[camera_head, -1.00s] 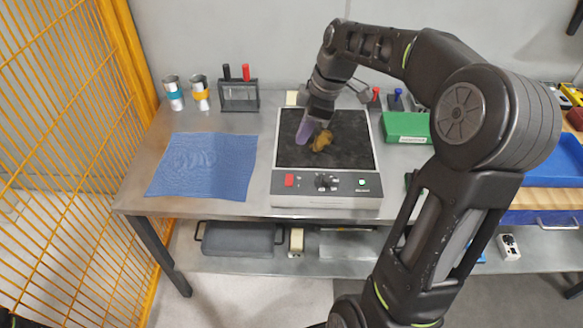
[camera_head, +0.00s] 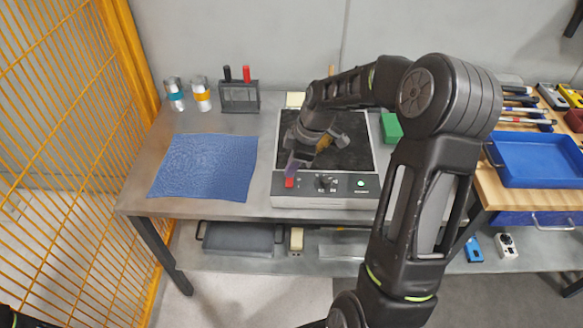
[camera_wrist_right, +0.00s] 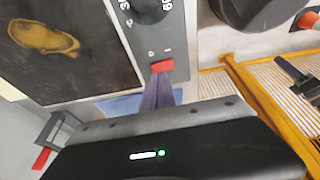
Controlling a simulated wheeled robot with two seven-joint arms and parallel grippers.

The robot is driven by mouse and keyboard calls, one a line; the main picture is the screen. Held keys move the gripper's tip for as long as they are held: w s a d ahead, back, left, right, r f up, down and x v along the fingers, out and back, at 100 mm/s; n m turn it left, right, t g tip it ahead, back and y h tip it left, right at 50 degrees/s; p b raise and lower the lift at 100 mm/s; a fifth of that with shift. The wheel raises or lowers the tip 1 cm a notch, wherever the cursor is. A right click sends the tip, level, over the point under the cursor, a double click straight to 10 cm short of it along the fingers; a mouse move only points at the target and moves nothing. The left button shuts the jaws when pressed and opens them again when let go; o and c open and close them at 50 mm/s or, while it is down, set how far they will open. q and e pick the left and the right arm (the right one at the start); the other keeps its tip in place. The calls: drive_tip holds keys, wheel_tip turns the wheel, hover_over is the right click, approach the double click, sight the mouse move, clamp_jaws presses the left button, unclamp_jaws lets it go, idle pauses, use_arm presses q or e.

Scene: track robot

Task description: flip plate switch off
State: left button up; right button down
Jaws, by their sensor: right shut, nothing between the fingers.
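The hot plate (camera_head: 350,190) stands on the workbench, with a dark square top and a grey front panel. Its red switch (camera_head: 289,182) is at the panel's left end, a black knob (camera_head: 326,182) is in the middle, and a green light (camera_head: 361,182) shows at the right. My right gripper (camera_head: 291,169) points down at the red switch, its purplish fingers shut and empty. In the right wrist view the fingertips (camera_wrist_right: 160,82) are right at the red switch (camera_wrist_right: 163,66) and partly overlap it; contact cannot be told.
An ochre patch (camera_wrist_right: 45,37) is on the plate's dark top. A blue cloth (camera_head: 205,166) lies to the left, with two cans and a rack (camera_head: 240,97) behind. A green box (camera_head: 391,126) is to the right, partly behind my arm. A yellow mesh fence (camera_head: 70,130) borders the left.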

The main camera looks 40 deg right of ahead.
drive_tip(key=shift+f, duration=0.8)
